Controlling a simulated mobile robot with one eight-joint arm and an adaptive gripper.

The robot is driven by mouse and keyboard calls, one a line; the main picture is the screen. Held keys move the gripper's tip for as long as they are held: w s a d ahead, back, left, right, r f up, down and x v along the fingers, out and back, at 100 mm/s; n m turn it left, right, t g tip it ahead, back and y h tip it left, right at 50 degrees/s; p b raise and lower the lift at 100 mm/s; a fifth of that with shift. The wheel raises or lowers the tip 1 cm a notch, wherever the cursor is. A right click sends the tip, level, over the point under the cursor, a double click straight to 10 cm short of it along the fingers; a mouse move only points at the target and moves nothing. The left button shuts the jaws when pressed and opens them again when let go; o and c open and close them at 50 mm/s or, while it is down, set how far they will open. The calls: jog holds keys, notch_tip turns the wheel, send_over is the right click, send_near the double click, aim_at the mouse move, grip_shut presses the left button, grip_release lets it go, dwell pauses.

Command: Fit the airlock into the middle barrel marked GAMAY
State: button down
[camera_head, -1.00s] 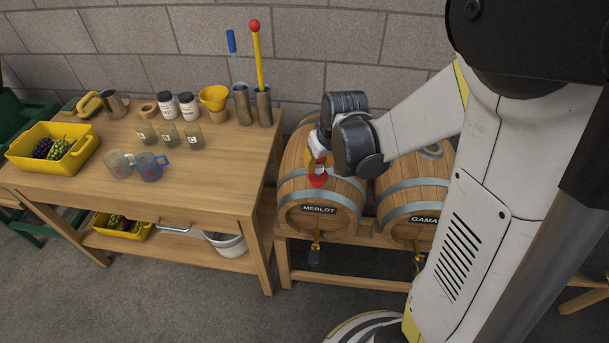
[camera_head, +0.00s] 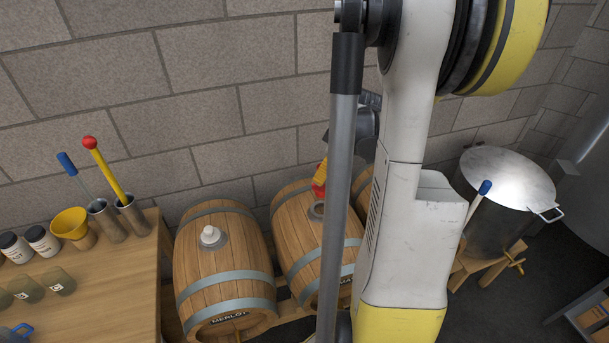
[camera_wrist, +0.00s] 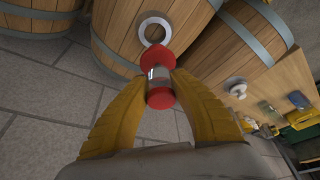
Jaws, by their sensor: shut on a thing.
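My gripper (camera_wrist: 160,90) is shut on the airlock (camera_wrist: 159,74), a small piece with a clear middle and red ends. The head view also shows the gripper (camera_head: 323,170) and the airlock's red end (camera_head: 319,188), partly behind my arm. The middle barrel (camera_head: 300,240) has a round bung hole with a grey ring (camera_head: 317,209); my arm hides most of its label. The airlock is just above this hole, tilted in the head view. In the wrist view the ring (camera_wrist: 146,31) appears open and empty, just beyond the airlock's red tip.
The MERLOT barrel (camera_head: 225,262), with a white stopper (camera_head: 211,236), stands close on the left. Another barrel (camera_head: 364,185) shows partly behind my arm. A wooden table (camera_head: 112,280) with jars and tools is at left, a large steel pot (camera_head: 497,205) at right.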

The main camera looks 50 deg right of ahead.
aim_at(323, 195)
jog(key=shift+d, duration=0.15)
jog(key=shift+s+f+b, duration=0.15)
jog(key=shift+f+b, duration=0.5)
jog(key=shift+f, duration=0.1)
jog(key=shift+f+b, duration=1.85)
jog(key=shift+f, duration=0.65)
jog(key=shift+f+b, duration=1.15)
jog(key=shift+b, duration=0.15)
jog(key=c, duration=0.6)
grip_release()
